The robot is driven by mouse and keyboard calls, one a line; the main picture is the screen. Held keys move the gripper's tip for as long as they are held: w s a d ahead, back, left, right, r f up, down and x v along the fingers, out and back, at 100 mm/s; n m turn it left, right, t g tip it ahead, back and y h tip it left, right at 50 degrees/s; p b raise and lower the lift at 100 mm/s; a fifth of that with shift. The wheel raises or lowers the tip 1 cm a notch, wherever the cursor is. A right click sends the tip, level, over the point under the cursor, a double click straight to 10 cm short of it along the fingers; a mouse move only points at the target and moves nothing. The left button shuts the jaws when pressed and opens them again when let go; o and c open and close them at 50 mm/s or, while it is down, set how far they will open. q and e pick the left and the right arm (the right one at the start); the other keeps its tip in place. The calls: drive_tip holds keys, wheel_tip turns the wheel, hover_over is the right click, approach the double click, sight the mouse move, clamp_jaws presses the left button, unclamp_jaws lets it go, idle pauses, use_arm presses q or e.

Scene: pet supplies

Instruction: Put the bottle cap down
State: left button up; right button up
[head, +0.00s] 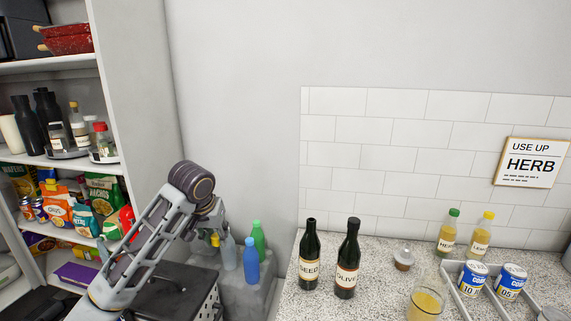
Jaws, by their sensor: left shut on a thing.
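My left arm rises from the bottom left, and the left gripper (210,222) is at its far end, over the grey ledge left of the counter. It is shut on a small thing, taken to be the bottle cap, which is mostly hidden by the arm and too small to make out. Two dark bottles stand upright on the counter, one labelled SEED (309,262) and one labelled OLIVE (346,272). The gripper is well left of both and apart from them. My right gripper is not in view.
Blue (251,261), green (258,238) and grey (229,252) bottles stand close to the left gripper on the ledge. The speckled counter (385,285) has bare room around a small lidded jar (403,259).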

use_arm(q)
drive_tip(key=s+a+f, duration=0.1)
drive_tip(key=s+f, duration=0.3)
drive_tip(key=f, duration=0.5)
drive_tip(key=s+a+f, duration=0.1)
drive_tip(key=s+f, duration=0.2)
drive_tip(key=f, duration=0.5)
drive_tip(key=shift+s+a+f, duration=0.15)
drive_tip(key=shift+s+f, duration=0.25)
drive_tip(key=shift+w, duration=0.1)
drive_tip(key=s+f, duration=0.5)
drive_tip(key=f, duration=0.1)
idle(1.1)
drive_tip(key=shift+r, duration=0.1)
idle(0.4)
drive_tip(key=d+r+m+h, duration=0.1)
drive_tip(key=d+r+m, duration=0.2)
drive_tip(key=d+r, duration=0.4)
drive_tip(key=d+r+m+g+h, duration=0.1)
drive_tip(key=d+r+m, duration=0.3)
drive_tip(key=d+r, duration=0.4)
wheel_tip(320, 180, up, 7)
drive_tip(key=shift+s+f+m+h, duration=0.2)
drive_tip(key=shift+s+m+h, duration=0.1)
drive_tip(key=shift+s, duration=0.15)
idle(0.6)
